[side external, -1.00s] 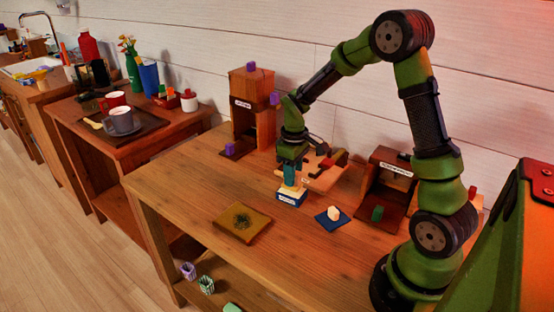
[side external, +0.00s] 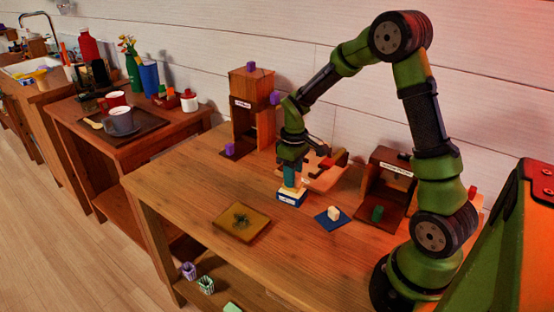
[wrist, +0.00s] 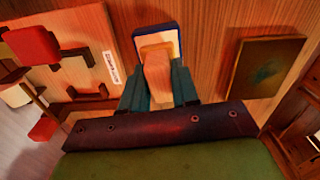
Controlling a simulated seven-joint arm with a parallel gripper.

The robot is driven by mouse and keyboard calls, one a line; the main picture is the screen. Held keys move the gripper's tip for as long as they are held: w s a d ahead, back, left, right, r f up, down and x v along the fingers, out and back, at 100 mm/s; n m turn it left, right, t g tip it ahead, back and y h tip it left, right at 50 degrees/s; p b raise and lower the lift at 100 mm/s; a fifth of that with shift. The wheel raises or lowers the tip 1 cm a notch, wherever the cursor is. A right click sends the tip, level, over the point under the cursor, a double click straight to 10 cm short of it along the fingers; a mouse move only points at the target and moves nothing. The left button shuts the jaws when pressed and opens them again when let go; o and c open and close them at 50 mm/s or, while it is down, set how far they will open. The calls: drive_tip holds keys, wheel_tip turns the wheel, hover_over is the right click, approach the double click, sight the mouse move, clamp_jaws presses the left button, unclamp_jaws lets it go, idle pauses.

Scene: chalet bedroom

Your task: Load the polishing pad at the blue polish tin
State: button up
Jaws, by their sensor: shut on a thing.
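The blue polish tin (side external: 291,199), a small blue box with a white band, stands on the table below my gripper (side external: 289,180). In the wrist view the tin (wrist: 171,32) shows a blue rim and pale top. My gripper (wrist: 157,88) points down and is shut on the polishing pad, seen as a wooden block (wrist: 158,75) with a tan lower edge between the teal fingers. The pad's lower end is at the tin's top; its underside is hidden, so I cannot tell how firmly it touches. A brownish plate (side external: 259,232) with a dark patch lies front left of the tin.
A blue cloth (side external: 321,220) with a cream block (side external: 334,213) lies right of the tin. A tall wooden stand (side external: 241,115) is behind left, a wooden rack (side external: 330,180) close behind, and an open wooden box (side external: 385,165) at the right. The table's front is clear.

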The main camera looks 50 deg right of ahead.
drive_tip(key=shift+f, duration=0.5)
idle(1.1)
drive_tip(key=shift+r, duration=3.55)
